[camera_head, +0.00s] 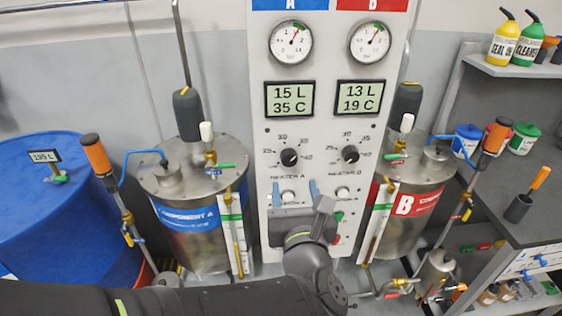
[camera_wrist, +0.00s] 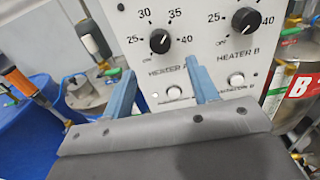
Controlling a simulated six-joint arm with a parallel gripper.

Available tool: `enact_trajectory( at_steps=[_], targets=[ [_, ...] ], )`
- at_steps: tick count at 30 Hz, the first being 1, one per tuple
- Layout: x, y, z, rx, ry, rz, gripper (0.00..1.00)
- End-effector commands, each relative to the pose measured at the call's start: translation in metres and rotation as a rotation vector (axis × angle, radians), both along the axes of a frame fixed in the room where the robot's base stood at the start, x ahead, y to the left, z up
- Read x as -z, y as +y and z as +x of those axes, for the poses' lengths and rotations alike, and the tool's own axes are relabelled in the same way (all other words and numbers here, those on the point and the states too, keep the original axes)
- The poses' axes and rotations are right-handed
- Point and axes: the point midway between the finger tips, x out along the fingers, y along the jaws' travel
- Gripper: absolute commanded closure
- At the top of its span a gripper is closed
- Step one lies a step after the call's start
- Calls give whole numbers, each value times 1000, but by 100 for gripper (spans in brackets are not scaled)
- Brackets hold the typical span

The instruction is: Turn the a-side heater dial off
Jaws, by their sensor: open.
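The heater A dial (camera_head: 289,157) is a round black knob on the white panel below the 35 C display, ringed by temperature numbers. My gripper (camera_head: 295,190) is in front of the panel, just below the dial. In the wrist view, the blue fingers of my gripper (camera_wrist: 161,70) are spread apart and empty, below the dial and not touching it.
The heater B dial (camera_head: 350,153) is close by on the right. A white button (camera_wrist: 174,93) lies between my fingers in view, and another white button (camera_wrist: 236,79) is right of them. Metal tanks A (camera_head: 192,185) and B (camera_head: 415,180) flank the panel.

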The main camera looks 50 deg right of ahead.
Motion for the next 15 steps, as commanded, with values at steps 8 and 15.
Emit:
enact_trajectory(
  at_steps=[8,15],
  targets=[
    [0,-27,28,-6,0,0,46],
    [0,-49,50,-3,-1,1,46]
  ],
)
